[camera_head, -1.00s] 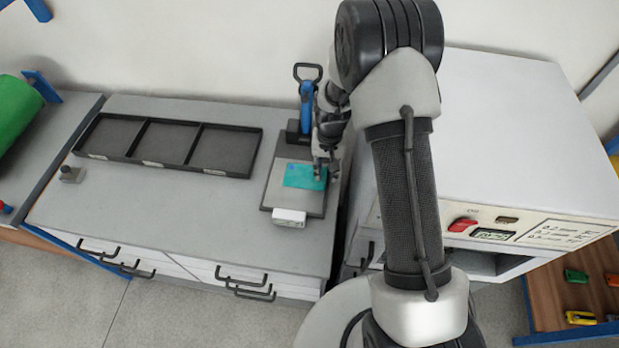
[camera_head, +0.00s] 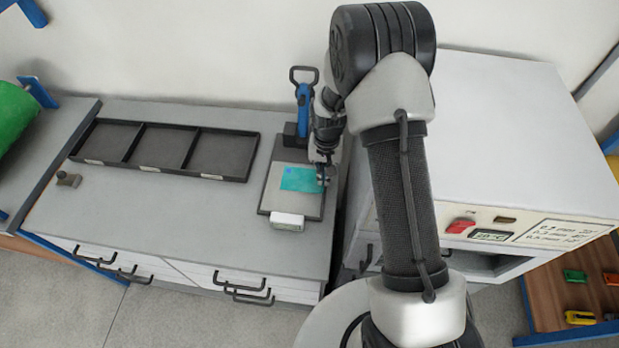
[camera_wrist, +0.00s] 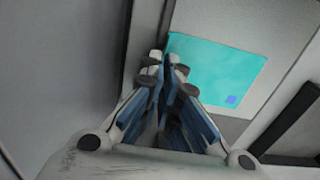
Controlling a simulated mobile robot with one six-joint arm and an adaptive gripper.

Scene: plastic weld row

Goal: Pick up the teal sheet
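The teal sheet (camera_head: 299,179) lies flat on a grey plate (camera_head: 310,206) at the right of the worktop. A small blue square marks one corner. The sheet also shows in the wrist view (camera_wrist: 215,72). My gripper (camera_head: 325,175) is at the sheet's right edge in the head view. In the wrist view my gripper's fingers (camera_wrist: 163,60) are drawn close together, with their tips at the sheet's left edge and covering part of it. I cannot tell whether the sheet's edge is between the fingertips.
A blue-handled tool (camera_head: 304,108) stands behind the plate, and a small white box (camera_head: 287,221) is at its front. A black three-part tray (camera_head: 163,147) lies to the left. A white oven-like machine (camera_head: 520,140) stands close on the right. The worktop front is clear.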

